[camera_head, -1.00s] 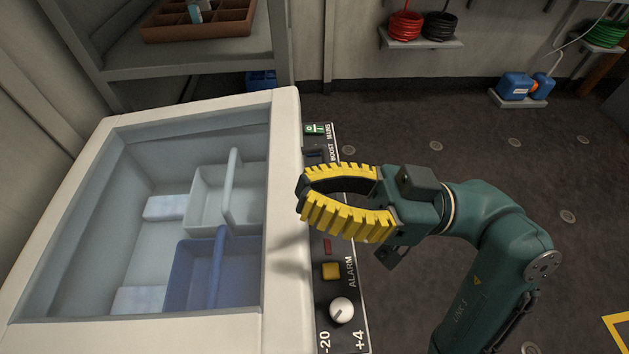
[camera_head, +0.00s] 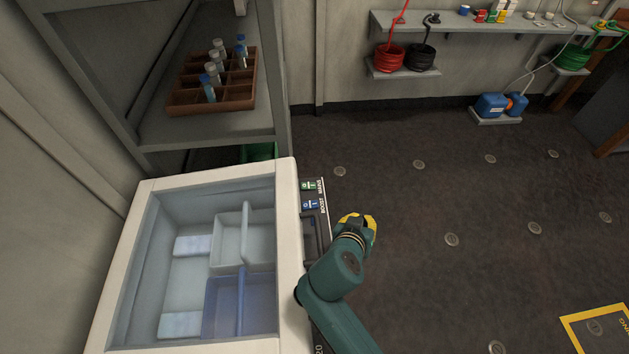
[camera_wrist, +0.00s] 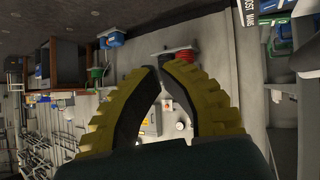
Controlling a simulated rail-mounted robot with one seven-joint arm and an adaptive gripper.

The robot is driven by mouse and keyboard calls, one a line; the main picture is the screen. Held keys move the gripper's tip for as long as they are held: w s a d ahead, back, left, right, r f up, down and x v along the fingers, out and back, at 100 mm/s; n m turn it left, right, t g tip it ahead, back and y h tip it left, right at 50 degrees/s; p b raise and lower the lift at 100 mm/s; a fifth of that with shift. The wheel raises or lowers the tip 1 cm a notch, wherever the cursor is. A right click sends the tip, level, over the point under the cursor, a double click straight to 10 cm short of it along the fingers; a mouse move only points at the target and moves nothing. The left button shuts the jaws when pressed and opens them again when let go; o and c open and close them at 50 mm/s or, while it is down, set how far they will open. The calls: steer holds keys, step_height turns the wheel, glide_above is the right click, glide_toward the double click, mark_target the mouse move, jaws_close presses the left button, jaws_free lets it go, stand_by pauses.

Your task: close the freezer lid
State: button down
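The white freezer (camera_head: 290,240) stands open at the left in the head view. Its inside shows a pale tray (camera_head: 228,244), a blue tray (camera_head: 224,310) and white packs. No raised lid can be made out; whether the grey surface at the left edge belongs to one, I cannot tell. My gripper (camera_head: 358,222) is right of the freezer's control panel (camera_head: 312,200), outside the opening and apart from the rim. In the wrist view my gripper (camera_wrist: 161,68) has its yellow ribbed fingers drawn together at the tips, with nothing between them. My forearm hides the panel's lower part.
A grey shelf (camera_head: 195,130) with a brown compartment box (camera_head: 212,95) of vials stands behind the freezer. Wall shelves with red (camera_head: 389,57) and black (camera_head: 422,57) coils and a blue canister (camera_head: 490,105) are at the back.

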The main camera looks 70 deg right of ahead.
steer(key=w+a+r+n+t+h+p, duration=0.1)
steer(key=w+a+r+n+t+p, duration=0.2)
steer(key=w+a+r+n+p, duration=0.6)
steer(key=w+d+f+m, duration=0.2)
steer(key=d+f, duration=0.4)
steer(key=d, duration=0.1)
steer(key=shift+w+f+m+p, duration=0.3)
steer(key=shift+w+f+m, duration=0.05)
steer(key=shift+m, duration=0.05)
